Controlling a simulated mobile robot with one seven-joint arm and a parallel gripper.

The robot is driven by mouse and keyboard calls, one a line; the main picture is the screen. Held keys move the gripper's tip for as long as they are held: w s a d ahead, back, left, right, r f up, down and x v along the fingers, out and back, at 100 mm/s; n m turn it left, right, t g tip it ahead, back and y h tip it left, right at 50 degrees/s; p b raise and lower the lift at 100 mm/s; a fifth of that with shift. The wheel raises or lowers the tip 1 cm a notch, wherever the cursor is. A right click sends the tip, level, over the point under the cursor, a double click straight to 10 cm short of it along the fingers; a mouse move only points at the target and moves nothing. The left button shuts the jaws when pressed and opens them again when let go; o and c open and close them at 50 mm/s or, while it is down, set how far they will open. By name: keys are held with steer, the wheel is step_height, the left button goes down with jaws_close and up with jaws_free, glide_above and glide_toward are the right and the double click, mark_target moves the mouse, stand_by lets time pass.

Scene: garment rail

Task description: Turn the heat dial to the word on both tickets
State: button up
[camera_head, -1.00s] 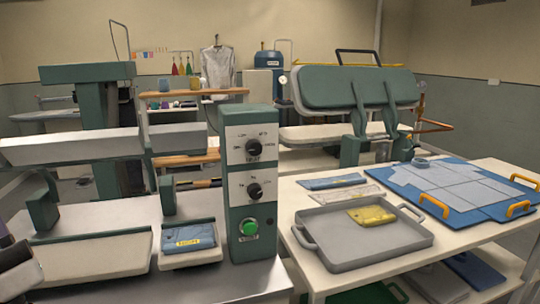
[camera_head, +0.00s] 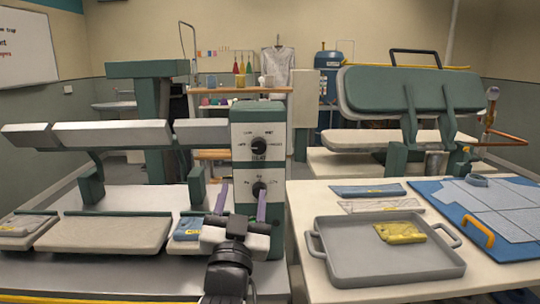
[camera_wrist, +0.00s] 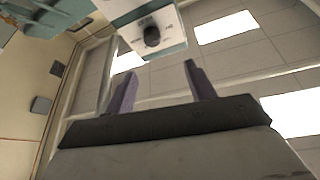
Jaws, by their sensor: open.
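The heat dial (camera_head: 258,145) is a black knob with a pale pointer on the upper white plate of the green control box (camera_head: 244,114). Printed words surround it, too small to read surely. It also shows in the wrist view (camera_wrist: 152,37), beyond the fingertips. A second dial (camera_head: 260,189) sits below it. My gripper (camera_head: 242,194) is open and empty, purple fingers pointing up, in front of the box and below the heat dial. Yellow tickets appear on a blue folded cloth (camera_head: 186,232) and a left cloth (camera_head: 22,228); their words are unreadable.
A grey tray (camera_head: 335,262) with a yellow folded cloth (camera_head: 400,232) stands on the right table. Press pads (camera_head: 105,234) and raised press heads (camera_head: 110,133) fill the left. Space before the heat dial is clear.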

steer(key=d, duration=0.1)
steer(key=p, duration=0.5)
glide_toward(258, 150)
steer(key=x, duration=0.7)
steer(key=shift+r, duration=0.2)
steer(key=shift+w+r, duration=0.2)
steer(key=shift+w, duration=0.5)
steer(key=c, duration=1)
